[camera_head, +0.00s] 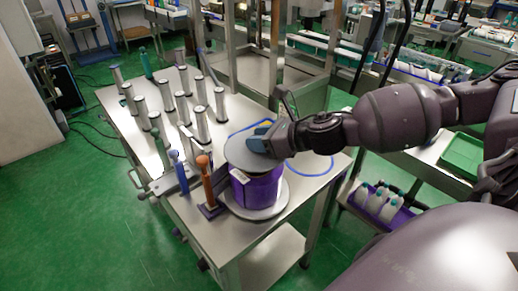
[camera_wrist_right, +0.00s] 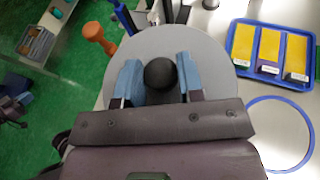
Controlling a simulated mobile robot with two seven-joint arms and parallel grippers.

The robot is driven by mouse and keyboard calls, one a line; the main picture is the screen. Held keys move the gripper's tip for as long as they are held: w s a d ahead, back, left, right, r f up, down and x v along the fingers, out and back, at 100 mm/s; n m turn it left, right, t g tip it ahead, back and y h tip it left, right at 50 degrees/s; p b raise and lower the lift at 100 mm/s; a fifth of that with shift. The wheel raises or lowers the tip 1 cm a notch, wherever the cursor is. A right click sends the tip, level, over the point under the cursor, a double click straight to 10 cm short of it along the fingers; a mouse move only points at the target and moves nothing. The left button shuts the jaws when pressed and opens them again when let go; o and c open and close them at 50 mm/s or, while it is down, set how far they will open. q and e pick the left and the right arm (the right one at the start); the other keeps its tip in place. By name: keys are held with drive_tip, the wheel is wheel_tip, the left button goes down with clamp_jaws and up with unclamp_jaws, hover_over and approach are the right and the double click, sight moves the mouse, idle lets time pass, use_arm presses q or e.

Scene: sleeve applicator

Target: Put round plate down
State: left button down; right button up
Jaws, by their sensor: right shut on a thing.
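The round plate (camera_head: 243,153) is a grey disc lying flat on top of the purple roll (camera_head: 262,189). A lower grey disc (camera_head: 241,212) lies under the roll on the metal table (camera_head: 283,235). My right gripper (camera_head: 262,139) is over the plate's far right part. In the right wrist view the plate (camera_wrist_right: 203,58) fills the middle, and my right gripper (camera_wrist_right: 160,75), with blue fingers, is shut on the black round knob (camera_wrist_right: 160,73) at its centre. The plate hides the roll there. My left gripper is not in view.
An orange-handled tool (camera_head: 206,184) and a blue-handled tool (camera_head: 178,172) stand left of the roll. Several upright metal cylinders (camera_head: 183,108) fill the table's left half. A blue tray (camera_wrist_right: 271,67) with yellow-topped blocks and a blue ring (camera_wrist_right: 279,134) lie to the right in the wrist view.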

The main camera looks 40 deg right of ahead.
wheel_tip(320, 180, down, 3)
drive_tip(key=shift+r, duration=0.1)
drive_tip(key=shift+f, duration=0.25)
drive_tip(key=shift+r, duration=0.1)
drive_tip(key=shift+f+b, duration=0.3)
drive_tip(key=shift+f, duration=0.35)
drive_tip(key=o, duration=1)
drive_tip(key=shift+o, duration=0.2)
drive_tip(key=shift+r, duration=0.15)
